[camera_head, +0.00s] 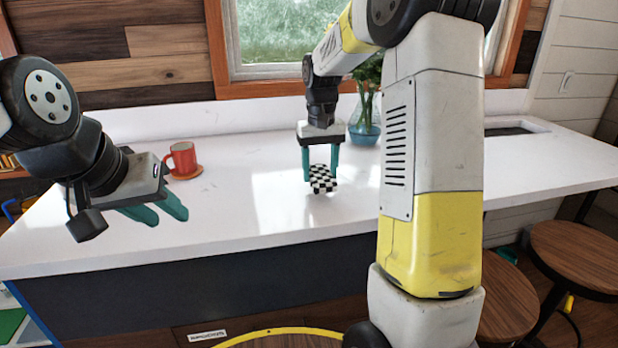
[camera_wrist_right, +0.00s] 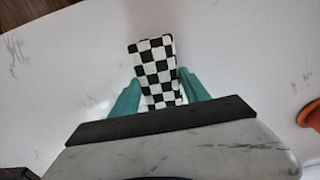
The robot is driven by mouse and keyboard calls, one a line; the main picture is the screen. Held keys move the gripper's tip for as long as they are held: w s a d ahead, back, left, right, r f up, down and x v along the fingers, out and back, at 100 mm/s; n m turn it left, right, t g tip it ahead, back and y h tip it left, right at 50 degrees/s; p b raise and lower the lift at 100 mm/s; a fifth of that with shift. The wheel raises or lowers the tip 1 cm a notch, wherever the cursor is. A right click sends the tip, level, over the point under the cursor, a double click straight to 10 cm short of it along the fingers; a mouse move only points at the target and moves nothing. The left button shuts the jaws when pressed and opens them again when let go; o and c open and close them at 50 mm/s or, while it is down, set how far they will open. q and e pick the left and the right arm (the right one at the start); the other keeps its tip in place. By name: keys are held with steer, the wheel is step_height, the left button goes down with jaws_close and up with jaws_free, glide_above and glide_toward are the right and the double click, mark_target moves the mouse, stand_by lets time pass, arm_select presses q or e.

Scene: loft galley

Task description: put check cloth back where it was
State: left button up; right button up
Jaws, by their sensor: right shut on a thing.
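The check cloth (camera_head: 322,179) is a small black-and-white folded piece at the middle of the white counter. My right gripper (camera_head: 321,172) points down and is shut on it, with one teal finger on each side. In the right wrist view the cloth (camera_wrist_right: 155,72) sits between the two fingers (camera_wrist_right: 158,92) and sticks out beyond them. I cannot tell whether its underside touches the counter. My left gripper (camera_head: 168,213) is over the counter's left part, its two teal fingers apart with nothing between them.
A blue glass vase (camera_head: 365,125) with a plant stands behind and right of the cloth. The white counter (camera_head: 265,205) is bare around the cloth. Round wooden stools (camera_head: 580,255) stand at the right front.

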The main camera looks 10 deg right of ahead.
mark_target(320, 173)
steer(key=shift+f, duration=1.65)
steer(key=shift+f, duration=0.1)
steer(key=o, duration=1.4)
